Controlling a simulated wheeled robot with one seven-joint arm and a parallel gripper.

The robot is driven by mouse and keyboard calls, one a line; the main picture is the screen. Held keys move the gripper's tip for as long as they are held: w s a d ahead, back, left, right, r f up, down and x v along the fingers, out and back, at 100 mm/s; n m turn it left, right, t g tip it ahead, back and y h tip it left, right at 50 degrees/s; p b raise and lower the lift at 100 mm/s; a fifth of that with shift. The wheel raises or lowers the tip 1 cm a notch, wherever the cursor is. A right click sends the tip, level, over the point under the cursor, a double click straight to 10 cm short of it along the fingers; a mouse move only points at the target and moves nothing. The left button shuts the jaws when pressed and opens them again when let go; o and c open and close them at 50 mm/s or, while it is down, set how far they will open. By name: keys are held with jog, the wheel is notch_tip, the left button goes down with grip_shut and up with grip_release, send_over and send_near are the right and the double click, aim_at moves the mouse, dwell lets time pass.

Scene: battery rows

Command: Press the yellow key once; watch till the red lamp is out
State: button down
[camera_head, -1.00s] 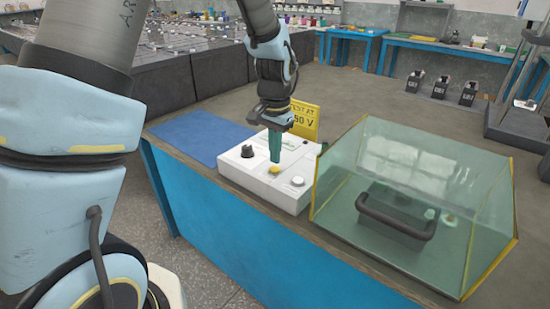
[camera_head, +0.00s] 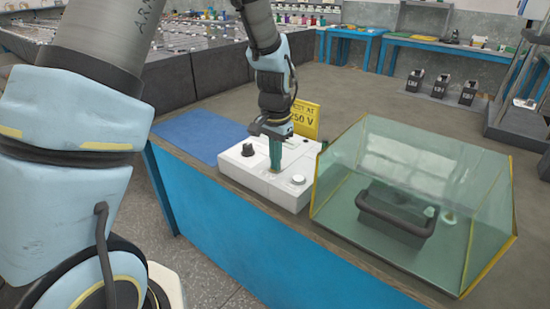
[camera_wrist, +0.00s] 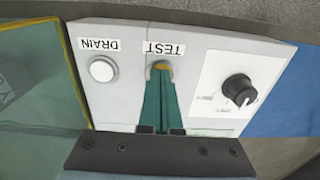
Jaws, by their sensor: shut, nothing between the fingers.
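A white control box (camera_head: 257,183) stands on the blue-sided bench; it also shows in the wrist view (camera_wrist: 115,45). In the wrist view the yellow key (camera_wrist: 161,65) sits under the TEST label, mostly covered by my fingertips. My gripper (camera_head: 275,171) is shut and empty, pointing down with its green fingertips (camera_wrist: 160,74) at the key. They look to be touching it, but how far it is pressed I cannot tell. A pale round button (camera_wrist: 102,69) sits under the DRAIN label. I see no lit red lamp in either view.
A black knob (camera_head: 248,149) is on the box's left part. A yellow sign (camera_head: 305,118) stands behind the box. A glass case (camera_head: 410,165) with a black handle stands close on the right. A blue mat (camera_head: 198,136) lies flat on the left.

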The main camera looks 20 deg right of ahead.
jog(key=shift+s+a+f, duration=0.2)
jog(key=shift+f, duration=0.35)
notch_tip(320, 180, up, 6)
jog(key=p, duration=0.5)
jog(key=shift+w+d+f, duration=0.1)
jog(key=shift+w+d, duration=0.05)
notch_tip(320, 180, up, 9)
jog(key=b, duration=0.2)
jog(key=w+a+n, duration=0.1)
jog(key=a+n, duration=0.5)
jog(key=a, duration=1.3)
jog(key=s+a+f+n+t+p, duration=0.1)
jog(key=s+a+n, duration=0.4)
jog(key=a, duration=0.7)
jog(key=shift+s+a+f, duration=0.2)
jog(key=shift+s+f, duration=0.05)
jog(key=shift+f, duration=0.25)
dwell(1.1)
